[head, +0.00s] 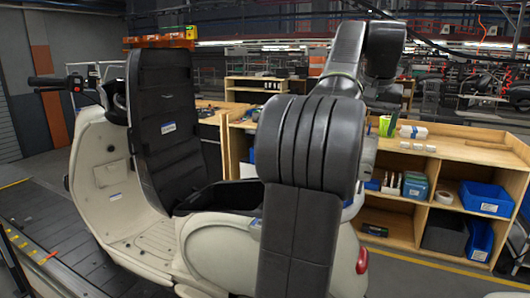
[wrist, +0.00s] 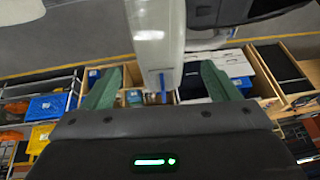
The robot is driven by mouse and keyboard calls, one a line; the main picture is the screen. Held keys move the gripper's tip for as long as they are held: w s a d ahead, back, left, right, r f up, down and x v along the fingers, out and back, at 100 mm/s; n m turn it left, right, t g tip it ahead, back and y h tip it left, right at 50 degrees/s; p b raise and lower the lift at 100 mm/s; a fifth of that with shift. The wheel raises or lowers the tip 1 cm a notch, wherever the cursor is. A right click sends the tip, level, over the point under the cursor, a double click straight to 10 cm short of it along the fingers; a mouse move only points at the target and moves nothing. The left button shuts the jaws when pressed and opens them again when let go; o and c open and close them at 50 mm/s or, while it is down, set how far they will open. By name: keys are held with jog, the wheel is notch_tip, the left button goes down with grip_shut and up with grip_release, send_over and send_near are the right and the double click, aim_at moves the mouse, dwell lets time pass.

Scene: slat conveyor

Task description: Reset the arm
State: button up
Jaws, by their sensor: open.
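My arm (head: 310,150) rises through the middle of the head view, bent at the top, in front of a cream scooter (head: 215,245). My gripper is hidden in the head view. In the wrist view my gripper (wrist: 162,88) shows two green fingers spread wide apart, with nothing held between them. A cream part of the scooter (wrist: 158,30) shows beyond the fingers, and shelves lie further off. I cannot tell the exact gap between gripper and scooter.
The scooter stands on a slatted conveyor (head: 40,215), its dark seat panel (head: 165,125) upright. A wooden shelf bench (head: 470,160) at right holds blue bins (head: 486,198) and a dark bin (head: 444,235). Grey floor (head: 405,275) shows clear at front right.

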aim_at(367, 140)
jog(key=d+v, duration=0.1)
jog(key=v, duration=0.5)
jog(key=x, duration=0.9)
jog(key=a+x, duration=0.1)
jog(key=x, duration=0.3)
jog(key=shift+w+f, duration=0.15)
jog(key=shift+f, duration=0.05)
jog(key=shift+w+d+r, duration=0.1)
jog(key=shift+w+r, duration=0.05)
jog(key=shift+r, duration=0.15)
jog(key=shift+d+r+p, duration=0.15)
jog(key=shift+r+p, duration=0.9)
jog(key=shift+r, duration=1.3)
